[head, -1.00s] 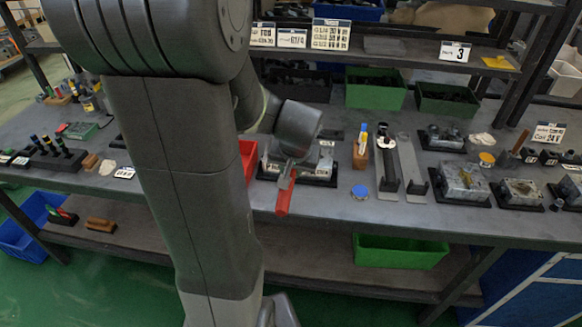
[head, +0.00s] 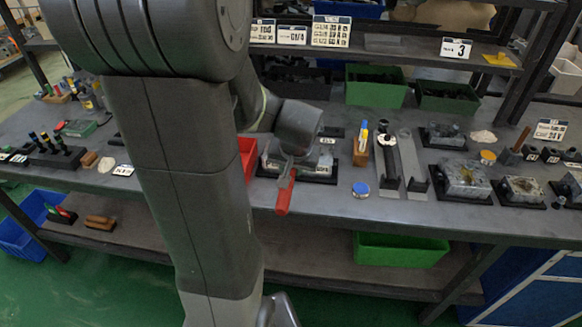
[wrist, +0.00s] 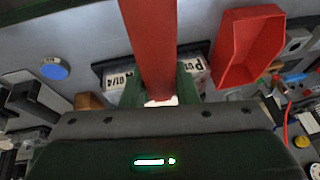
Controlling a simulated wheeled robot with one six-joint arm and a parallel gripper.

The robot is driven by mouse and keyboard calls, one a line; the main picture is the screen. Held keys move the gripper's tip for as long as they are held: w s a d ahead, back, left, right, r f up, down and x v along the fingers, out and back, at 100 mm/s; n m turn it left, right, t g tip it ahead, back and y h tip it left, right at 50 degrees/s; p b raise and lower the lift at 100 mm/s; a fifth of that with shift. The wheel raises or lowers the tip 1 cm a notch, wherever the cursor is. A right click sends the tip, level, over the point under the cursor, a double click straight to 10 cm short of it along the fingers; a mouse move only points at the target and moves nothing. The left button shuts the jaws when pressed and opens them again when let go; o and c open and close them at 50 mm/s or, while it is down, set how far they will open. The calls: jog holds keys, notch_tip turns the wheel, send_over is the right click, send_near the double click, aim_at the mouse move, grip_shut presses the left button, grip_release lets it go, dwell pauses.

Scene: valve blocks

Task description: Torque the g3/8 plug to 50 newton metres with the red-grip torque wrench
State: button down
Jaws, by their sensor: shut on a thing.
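My gripper (wrist: 158,92) is shut on the red-grip torque wrench (wrist: 155,40). In the wrist view its red grip runs up the picture from between the two green fingers. In the head view the red grip (head: 285,193) sticks out below my gripper (head: 290,163), toward the bench's front edge. A metal valve block (head: 318,167) on a black base sits behind and under my gripper, partly hidden. In the wrist view labels on it (wrist: 118,79) read G1/4 and P. The wrench's head is hidden, and I cannot tell whether it sits on a plug. No G3/8 mark is readable.
A red bin (wrist: 246,45) stands close beside the block. A blue cap (head: 360,190) lies to the right, near a wooden holder (head: 361,152) with pens. More valve blocks (head: 466,178) stand farther right on the bench. Green bins (head: 376,88) stand at the back.

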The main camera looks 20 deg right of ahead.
jog(key=shift+f+b, duration=1.3)
dwell(0.5)
jog(key=shift+a+r, duration=0.1)
dwell(0.3)
jog(key=shift+w+a+m+h+p, duration=0.4)
jog(key=shift+w+a+m+p, duration=0.4)
jog(key=shift+p, duration=0.5)
jog(key=shift+a, duration=0.15)
jog(key=shift+w+a+m+h+b, duration=0.3)
jog(key=shift+w+a+m+b, duration=0.45)
jog(key=shift+m+b, duration=0.25)
